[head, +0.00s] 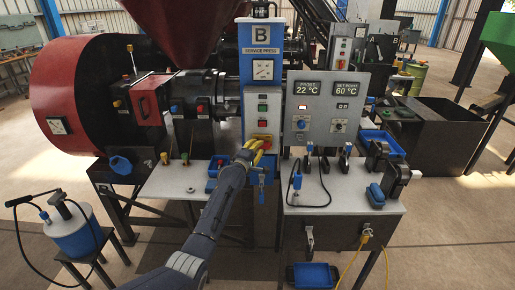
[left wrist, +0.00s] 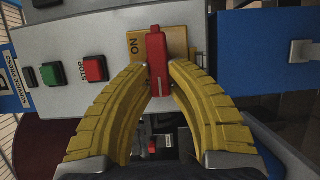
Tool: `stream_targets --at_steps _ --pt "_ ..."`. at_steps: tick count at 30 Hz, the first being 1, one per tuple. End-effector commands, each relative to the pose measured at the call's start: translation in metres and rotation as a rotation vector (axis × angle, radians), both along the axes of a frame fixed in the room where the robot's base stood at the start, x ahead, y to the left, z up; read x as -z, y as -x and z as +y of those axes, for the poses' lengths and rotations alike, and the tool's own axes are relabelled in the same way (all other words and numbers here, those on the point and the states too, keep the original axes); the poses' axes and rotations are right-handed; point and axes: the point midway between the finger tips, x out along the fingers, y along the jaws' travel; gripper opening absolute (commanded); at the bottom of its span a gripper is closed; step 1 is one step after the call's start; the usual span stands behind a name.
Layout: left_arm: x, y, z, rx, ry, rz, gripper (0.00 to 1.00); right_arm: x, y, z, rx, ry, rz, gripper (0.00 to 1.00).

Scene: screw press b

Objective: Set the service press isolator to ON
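The isolator is a red handle (left wrist: 157,60) on a yellow plate (left wrist: 179,42) at the lower end of the press panel. In the left wrist view, the handle runs up and down the picture. The ON mark (left wrist: 134,46) is to the left of its upper part, so the handle does not point at it. My left gripper (left wrist: 160,80) has its yellow fingertips close against both sides of the handle and looks shut on it. In the head view, my left gripper (head: 258,147) covers most of the isolator. My right gripper is not in view.
A red button (left wrist: 95,68) and a green button (left wrist: 48,75) sit beside the isolator plate. A blue tray (head: 216,166) stands by the gripper. To the right, a grey display panel (head: 325,106) stands above a table (head: 345,197) with cables and several connectors.

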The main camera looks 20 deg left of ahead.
Motion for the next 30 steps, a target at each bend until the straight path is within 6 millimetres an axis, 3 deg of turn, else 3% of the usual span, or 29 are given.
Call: stream_targets --at_steps 3,17,30 --pt "0.0 0.0 0.0 0.0 0.0 0.0 0.0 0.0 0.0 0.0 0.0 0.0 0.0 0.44" --pt "-0.003 0.0 -0.001 0.0 -0.08 0.021 0.0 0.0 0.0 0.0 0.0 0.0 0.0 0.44" --pt "-0.011 -0.001 -0.002 -0.001 -0.451 0.119 0.0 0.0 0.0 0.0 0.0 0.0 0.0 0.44"
